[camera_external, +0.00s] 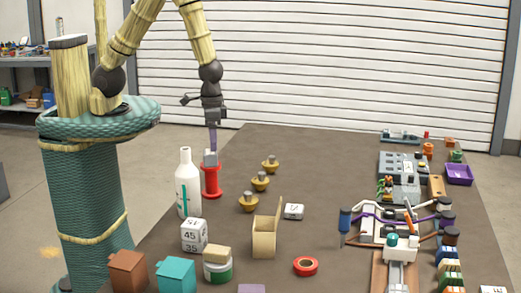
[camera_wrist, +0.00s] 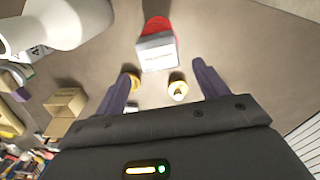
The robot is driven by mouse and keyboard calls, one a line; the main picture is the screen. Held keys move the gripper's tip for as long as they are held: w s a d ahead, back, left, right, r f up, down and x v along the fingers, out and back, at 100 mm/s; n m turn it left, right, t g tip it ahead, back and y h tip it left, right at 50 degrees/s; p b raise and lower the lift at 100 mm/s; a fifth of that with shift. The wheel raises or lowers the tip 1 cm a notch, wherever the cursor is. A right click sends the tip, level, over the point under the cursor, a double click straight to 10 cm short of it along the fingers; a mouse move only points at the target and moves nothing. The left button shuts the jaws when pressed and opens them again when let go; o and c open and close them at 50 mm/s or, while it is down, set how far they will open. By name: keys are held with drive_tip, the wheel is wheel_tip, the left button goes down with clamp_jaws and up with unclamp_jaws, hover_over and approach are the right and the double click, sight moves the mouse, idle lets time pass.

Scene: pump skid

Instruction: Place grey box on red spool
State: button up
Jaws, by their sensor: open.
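The grey box (camera_external: 210,158) sits on top of the red spool (camera_external: 211,182), beside the white bottle. My gripper (camera_external: 212,146) points down just above the box. In the wrist view the grey box (camera_wrist: 156,52) shows a pale top with printing. Part of the red spool (camera_wrist: 158,24) shows behind it. My gripper (camera_wrist: 167,71) is open there, with its two purple fingers spread apart and nothing held between them. The box lies beyond the fingertips in that view. Most of the spool is hidden under the box in the wrist view.
A white bottle (camera_external: 188,185) stands close left of the spool. Several brass knobs (camera_external: 260,181) stand to its right. An open cardboard box (camera_external: 265,238), a white numbered cube (camera_external: 194,236) and a red tape roll (camera_external: 306,266) are nearer the front. The table's middle is clear.

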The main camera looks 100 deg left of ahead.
wheel_tip(320, 180, up, 7)
drive_tip(key=shift+b, duration=0.35)
idle(0.5)
drive_tip(key=s+d+r+m+t, duration=0.2)
drive_tip(key=s+r+m, duration=0.2)
drive_tip(key=s, duration=0.2)
drive_tip(key=shift+s+r+m+t, duration=0.15)
drive_tip(key=shift+r+m+t, duration=0.05)
drive_tip(key=shift+m+t, duration=0.1)
idle(0.9)
